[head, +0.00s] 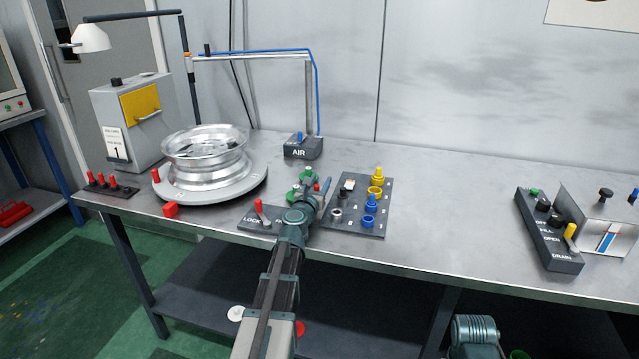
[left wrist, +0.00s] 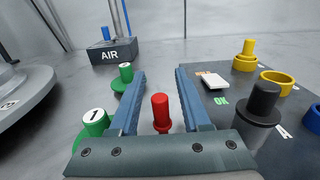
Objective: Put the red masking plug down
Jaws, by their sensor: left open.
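A red masking plug (left wrist: 161,113) stands upright on the table between the two blue fingers of my left gripper (left wrist: 161,75). The fingers are open, with a gap on both sides of the plug. In the head view my left gripper (head: 321,188) is low over the table, between the LOCK box and the dark fittings board, and mostly hides this plug. Other red plugs (head: 101,180) stand in a dark rack at the far left.
Green plugs (left wrist: 125,73) stand just left of my left fingers. The dark board (head: 345,222) with black, yellow and blue fittings is close on the right. A metal wheel (head: 205,160) sits on a round turntable.

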